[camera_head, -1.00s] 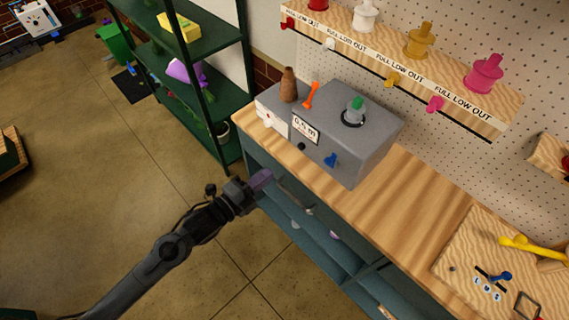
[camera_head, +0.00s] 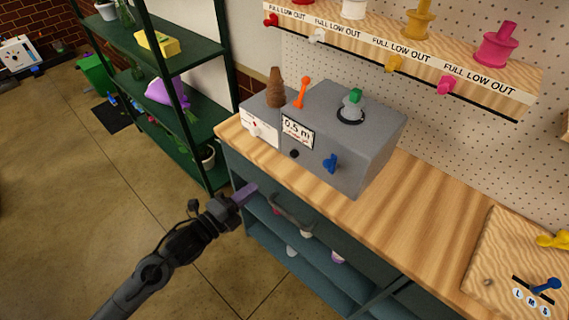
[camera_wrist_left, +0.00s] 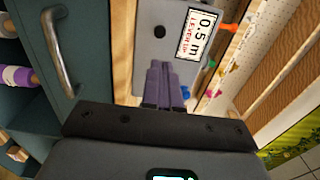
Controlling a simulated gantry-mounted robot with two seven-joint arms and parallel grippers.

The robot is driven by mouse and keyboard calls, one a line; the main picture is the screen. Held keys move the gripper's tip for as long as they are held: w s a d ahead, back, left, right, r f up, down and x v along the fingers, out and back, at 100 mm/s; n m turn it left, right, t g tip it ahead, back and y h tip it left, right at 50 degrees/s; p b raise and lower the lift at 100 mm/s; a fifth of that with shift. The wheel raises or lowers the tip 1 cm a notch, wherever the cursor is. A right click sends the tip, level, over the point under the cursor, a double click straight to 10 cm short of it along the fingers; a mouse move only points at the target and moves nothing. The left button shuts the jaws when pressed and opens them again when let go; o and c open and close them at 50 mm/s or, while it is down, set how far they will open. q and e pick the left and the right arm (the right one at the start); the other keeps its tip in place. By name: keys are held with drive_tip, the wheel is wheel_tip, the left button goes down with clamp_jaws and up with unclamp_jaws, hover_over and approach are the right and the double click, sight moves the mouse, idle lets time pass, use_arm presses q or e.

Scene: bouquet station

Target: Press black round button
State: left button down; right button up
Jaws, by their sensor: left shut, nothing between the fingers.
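The black round button (camera_head: 294,154) is on the front face of the grey box (camera_head: 368,140), below the "0.5 m" label (camera_head: 298,131) and left of a blue lever (camera_head: 330,162). It also shows in the left wrist view as a black dot (camera_wrist_left: 160,32), above the fingers in the picture. My left gripper (camera_head: 250,190) is in front of the workbench, below and left of the button and apart from it. Its purple fingers (camera_wrist_left: 159,72) are closed together and empty, pointing toward the box's front. My right gripper is not in view.
The box stands on a wooden bench top (camera_head: 410,220). A drawer handle (camera_head: 290,212) sticks out below the bench edge, near the left gripper. An orange lever (camera_head: 302,92) and a brown cone (camera_head: 276,88) stand at the box's left. A green shelf (camera_head: 180,60) stands at left.

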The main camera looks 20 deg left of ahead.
sight(294, 154)
use_arm(q)
drive_tip(key=b+x, duration=0.2)
drive_tip(key=x, duration=1.2)
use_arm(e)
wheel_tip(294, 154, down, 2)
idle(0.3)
